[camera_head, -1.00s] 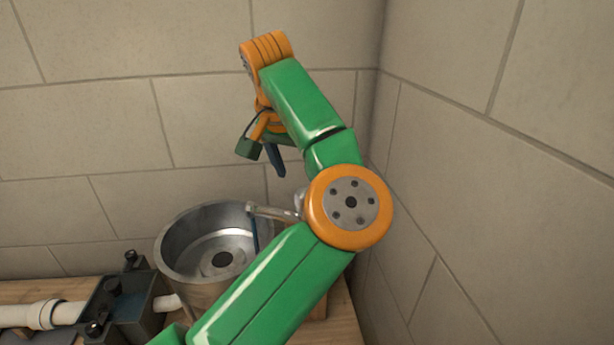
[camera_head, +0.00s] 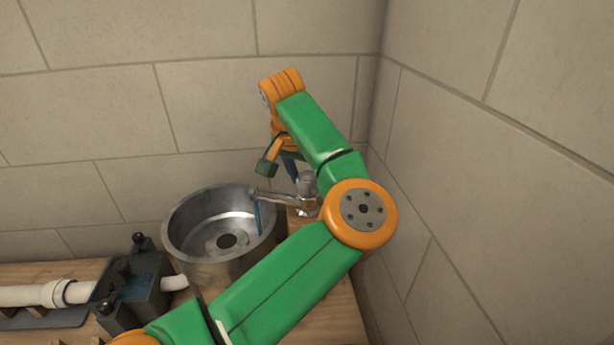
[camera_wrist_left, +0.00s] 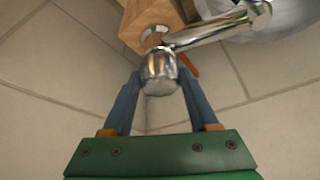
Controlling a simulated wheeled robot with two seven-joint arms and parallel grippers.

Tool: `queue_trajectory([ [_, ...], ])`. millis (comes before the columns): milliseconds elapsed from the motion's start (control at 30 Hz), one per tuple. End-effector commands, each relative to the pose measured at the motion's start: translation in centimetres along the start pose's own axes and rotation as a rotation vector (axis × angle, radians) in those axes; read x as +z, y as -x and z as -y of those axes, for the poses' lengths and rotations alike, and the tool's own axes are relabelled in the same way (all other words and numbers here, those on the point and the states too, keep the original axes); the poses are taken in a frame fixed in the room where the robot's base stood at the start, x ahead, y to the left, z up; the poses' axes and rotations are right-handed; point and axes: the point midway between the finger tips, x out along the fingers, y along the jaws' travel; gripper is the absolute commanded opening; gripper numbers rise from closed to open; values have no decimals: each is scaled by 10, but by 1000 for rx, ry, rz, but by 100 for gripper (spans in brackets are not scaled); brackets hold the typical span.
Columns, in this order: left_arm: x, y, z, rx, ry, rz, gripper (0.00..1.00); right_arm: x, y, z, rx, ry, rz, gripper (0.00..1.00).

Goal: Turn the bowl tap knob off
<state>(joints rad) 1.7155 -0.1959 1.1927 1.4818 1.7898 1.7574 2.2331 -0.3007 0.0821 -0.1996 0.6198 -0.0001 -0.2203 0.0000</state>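The bowl tap (camera_head: 285,199) is a chrome fitting whose spout reaches left over the metal bowl (camera_head: 180,243). A thin blue stream (camera_head: 258,218) hangs below the spout. The rounded chrome knob (camera_head: 306,183) tops the tap and also shows in the left wrist view (camera_wrist_left: 161,72). My left gripper (camera_head: 290,168) is at the tap, beside and slightly above the knob in the head view. In the wrist view its two blue fingers (camera_wrist_left: 160,80) are apart, one on each side of the knob; whether they touch it is unclear. My right gripper is out of view.
The bowl and tap stand on a wooden bench (camera_head: 325,318). A dark clamp block (camera_head: 135,285) and white pipe (camera_head: 30,295) lie left of the bowl. Tiled walls meet in a corner close behind and right of the tap.

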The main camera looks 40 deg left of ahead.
Motion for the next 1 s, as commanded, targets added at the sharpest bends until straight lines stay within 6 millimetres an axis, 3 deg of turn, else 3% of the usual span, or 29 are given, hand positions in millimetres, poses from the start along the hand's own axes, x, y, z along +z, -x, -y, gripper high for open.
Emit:
queue_trajectory([
  [467,-1,1,1,46,-106,-2,4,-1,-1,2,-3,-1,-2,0],
  [1000,-3,4,3,234,-562,-4,4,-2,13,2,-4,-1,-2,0],
])
